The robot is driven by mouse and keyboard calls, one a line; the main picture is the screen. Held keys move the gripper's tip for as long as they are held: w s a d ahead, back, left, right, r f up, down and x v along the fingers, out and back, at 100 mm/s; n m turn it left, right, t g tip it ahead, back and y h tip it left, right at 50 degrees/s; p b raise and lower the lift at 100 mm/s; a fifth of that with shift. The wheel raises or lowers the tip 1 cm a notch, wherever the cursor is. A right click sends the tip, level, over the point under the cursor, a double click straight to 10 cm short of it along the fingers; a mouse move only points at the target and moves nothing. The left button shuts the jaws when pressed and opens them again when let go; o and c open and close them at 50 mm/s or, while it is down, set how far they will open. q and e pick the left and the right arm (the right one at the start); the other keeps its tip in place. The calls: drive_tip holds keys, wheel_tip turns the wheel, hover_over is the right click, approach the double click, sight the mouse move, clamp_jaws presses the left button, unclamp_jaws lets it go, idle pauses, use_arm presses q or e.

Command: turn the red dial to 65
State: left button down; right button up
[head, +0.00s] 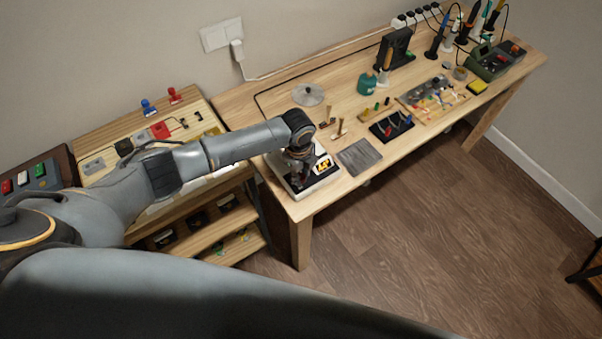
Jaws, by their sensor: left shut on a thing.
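A white device with a black front panel (320,183) sits at the near left corner of the long workbench. An orange readout (322,166) shows on its panel, too small to read surely. My left gripper (297,178) reaches down onto the device, left of the readout, and is shut on what seems to be the red dial. The dial itself is hidden by the gripper, so its setting does not show. My right gripper is not in view.
A wooden shelf unit (93,141) stands to the left. The floor in front is clear.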

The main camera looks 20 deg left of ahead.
use_arm(q)
drive_tip(key=m, duration=0.3)
drive_tip(key=shift+m+b, duration=0.85)
drive_tip(key=shift+m, duration=1.05)
drive_tip(key=c, duration=1.1)
unclamp_jaws()
drive_tip(key=shift+o, duration=0.2)
wheel_tip(320, 180, up, 12)
drive_tip(key=shift+s+a, duration=0.2)
drive_tip(key=shift+a, duration=0.15)
